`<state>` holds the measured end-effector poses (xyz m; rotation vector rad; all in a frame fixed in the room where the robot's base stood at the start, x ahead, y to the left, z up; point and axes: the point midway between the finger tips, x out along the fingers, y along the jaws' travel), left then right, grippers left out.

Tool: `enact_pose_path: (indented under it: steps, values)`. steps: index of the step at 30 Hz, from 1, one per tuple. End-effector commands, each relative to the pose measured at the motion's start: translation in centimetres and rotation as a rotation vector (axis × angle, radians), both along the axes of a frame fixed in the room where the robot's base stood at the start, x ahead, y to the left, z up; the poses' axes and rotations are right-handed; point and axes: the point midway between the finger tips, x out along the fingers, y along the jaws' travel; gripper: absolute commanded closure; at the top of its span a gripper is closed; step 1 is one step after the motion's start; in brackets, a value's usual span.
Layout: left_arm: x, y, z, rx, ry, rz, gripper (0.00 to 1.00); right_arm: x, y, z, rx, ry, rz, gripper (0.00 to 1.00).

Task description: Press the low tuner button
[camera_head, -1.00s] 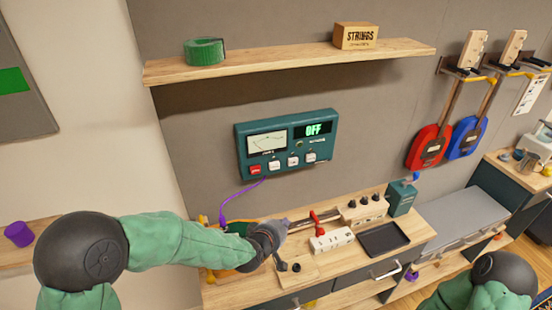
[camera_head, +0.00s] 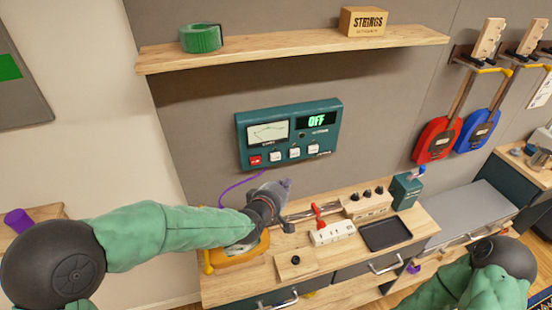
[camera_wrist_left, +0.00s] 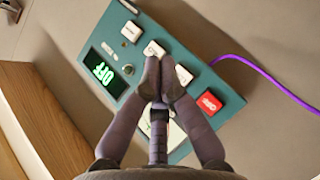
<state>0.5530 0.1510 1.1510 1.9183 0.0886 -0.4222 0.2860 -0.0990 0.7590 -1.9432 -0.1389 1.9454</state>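The tuner (camera_head: 290,139) is a teal box on the wall with a dial and a green display reading OFF. Along its lower edge are a red button (camera_head: 255,160) and three white buttons (camera_head: 294,153); their labels are too small to read. My left gripper (camera_head: 285,184) is below the tuner in the head view. In the left wrist view its fingertips (camera_wrist_left: 160,82) are together and empty, overlapping the row near the middle white button (camera_wrist_left: 154,50) and the white one beside the red button (camera_wrist_left: 208,102). Contact cannot be told. My right gripper is out of view.
A wooden shelf (camera_head: 300,48) with green tape (camera_head: 201,38) and a strings box (camera_head: 363,21) is above the tuner. The bench (camera_head: 225,291) below holds a power strip (camera_head: 332,233), a black tray (camera_head: 386,234) and a guitar. A purple cable (camera_head: 238,184) hangs from the tuner.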

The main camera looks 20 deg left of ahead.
Motion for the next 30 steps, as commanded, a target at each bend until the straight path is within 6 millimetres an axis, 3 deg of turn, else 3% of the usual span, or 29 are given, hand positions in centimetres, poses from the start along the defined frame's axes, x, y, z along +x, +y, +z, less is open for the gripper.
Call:
enact_pose_path:
  steps: [13,18,30]
  values:
    - [4.5,3.2,-0.2,0.003,0.000,0.001,1.00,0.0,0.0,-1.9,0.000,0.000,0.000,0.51]
    - [5.8,4.0,-0.3,0.002,-0.002,0.000,1.00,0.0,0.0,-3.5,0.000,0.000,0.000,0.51]
    - [6.6,4.5,0.0,0.001,0.001,0.000,1.00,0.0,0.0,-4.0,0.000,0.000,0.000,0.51]
